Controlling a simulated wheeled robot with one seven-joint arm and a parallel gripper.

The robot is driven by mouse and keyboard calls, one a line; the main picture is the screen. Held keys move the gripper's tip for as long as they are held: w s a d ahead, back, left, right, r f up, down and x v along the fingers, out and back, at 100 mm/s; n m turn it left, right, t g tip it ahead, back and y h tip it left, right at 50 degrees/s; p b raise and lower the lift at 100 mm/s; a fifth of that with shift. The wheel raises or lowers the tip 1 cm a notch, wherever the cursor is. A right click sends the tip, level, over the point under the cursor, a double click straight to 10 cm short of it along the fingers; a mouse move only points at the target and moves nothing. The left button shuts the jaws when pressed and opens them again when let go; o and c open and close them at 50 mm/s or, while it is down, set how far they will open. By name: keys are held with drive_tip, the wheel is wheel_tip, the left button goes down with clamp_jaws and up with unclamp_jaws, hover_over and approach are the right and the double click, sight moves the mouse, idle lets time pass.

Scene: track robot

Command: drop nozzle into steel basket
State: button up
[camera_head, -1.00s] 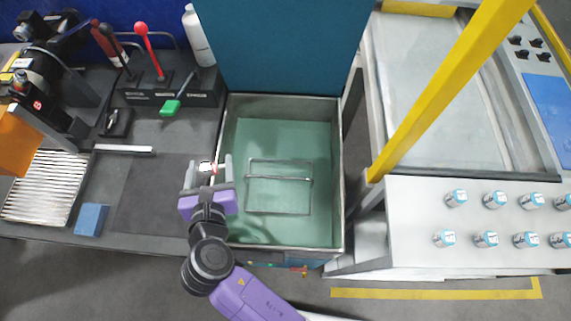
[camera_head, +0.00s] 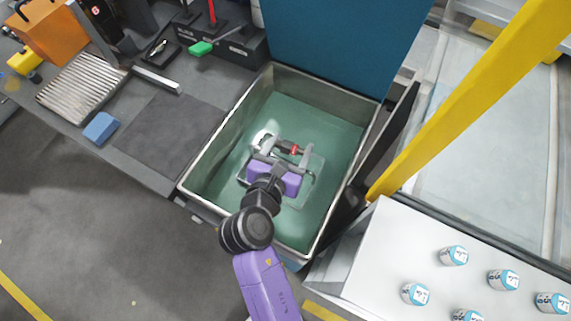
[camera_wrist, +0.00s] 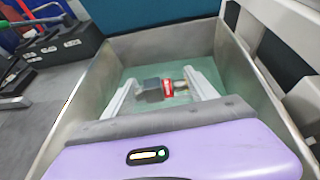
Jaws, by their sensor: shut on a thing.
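My gripper (camera_head: 286,149) is over the open metal tank (camera_head: 222,128) with its green inside. Its two grey fingers are shut on the nozzle (camera_head: 290,147), a small dark piece with a red band. The nozzle also shows between the fingers in the wrist view (camera_wrist: 165,89), lying crosswise. The steel basket (camera_head: 320,174) is a thin wire outline inside the tank, below my gripper. My gripper and arm hide much of it. I cannot tell how high the nozzle is above it.
The tank's raised blue lid (camera_head: 340,45) stands at its back. A dark panel (camera_head: 385,140) and a yellow post (camera_head: 450,95) rise on the right, beside a white bench (camera_head: 385,245) with several cans. A blue block (camera_head: 101,128) and a ribbed tray (camera_head: 82,88) lie on the left bench.

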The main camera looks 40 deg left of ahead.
drive_tip(key=shift+r, duration=0.1)
drive_tip(key=o, duration=1.5)
drive_tip(key=shift+a, duration=0.1)
drive_tip(key=shift+s, duration=0.1)
drive_tip(key=v, duration=0.7)
drive_tip(key=shift+s+r, duration=0.1)
drive_tip(key=shift+s, duration=0.2)
